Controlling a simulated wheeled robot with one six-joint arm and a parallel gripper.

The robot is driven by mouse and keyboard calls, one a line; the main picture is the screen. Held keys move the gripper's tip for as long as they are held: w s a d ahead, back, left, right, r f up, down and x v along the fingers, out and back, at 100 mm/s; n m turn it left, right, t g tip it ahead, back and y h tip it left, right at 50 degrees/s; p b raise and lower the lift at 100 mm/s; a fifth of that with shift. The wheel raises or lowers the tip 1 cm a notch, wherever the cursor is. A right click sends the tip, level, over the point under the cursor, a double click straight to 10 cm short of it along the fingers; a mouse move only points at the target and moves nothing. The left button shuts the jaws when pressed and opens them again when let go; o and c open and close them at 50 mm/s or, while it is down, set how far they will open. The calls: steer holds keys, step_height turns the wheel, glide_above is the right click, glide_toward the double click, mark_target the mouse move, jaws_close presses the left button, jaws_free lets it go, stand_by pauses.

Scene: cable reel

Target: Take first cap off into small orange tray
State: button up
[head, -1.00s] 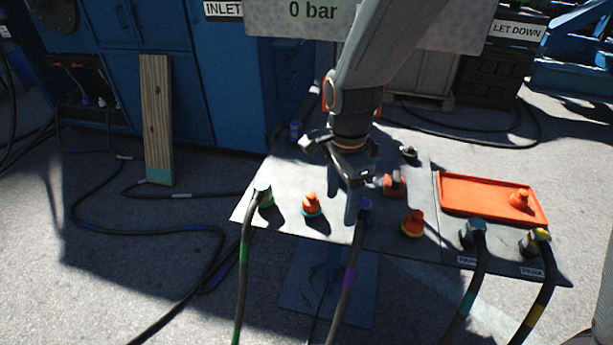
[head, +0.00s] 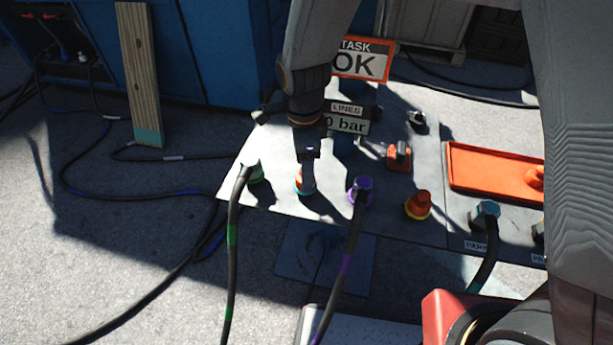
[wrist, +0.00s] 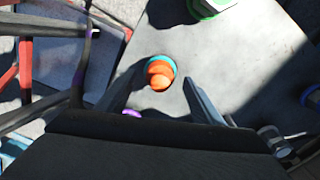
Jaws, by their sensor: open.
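An orange cap (head: 304,185) sits on a teal-ringed fitting on the grey panel (head: 280,140). My gripper (head: 307,168) is over this cap and hides part of it in the head view. In the wrist view the cap (wrist: 160,73) shows between and slightly beyond the tips of my open gripper (wrist: 160,88), and nothing is held. A second orange cap (head: 418,204) sits on a yellow-ringed fitting further right. The orange tray (head: 490,171) is at the panel's right with one orange cap (head: 535,178) in it, partly hidden by my arm.
A green-marked hose plug (head: 252,170) stands left of the cap and a purple one (head: 360,188) right. An orange block with a grey lever (head: 398,156) and a "0 bar" display (head: 347,124) are behind. A teal plug (head: 486,213) is near the right edge.

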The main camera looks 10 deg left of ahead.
step_height(320, 180, down, 2)
steer(key=shift+f, duration=0.2)
steer(key=c, duration=1.3)
steer(key=shift+r, duration=0.15)
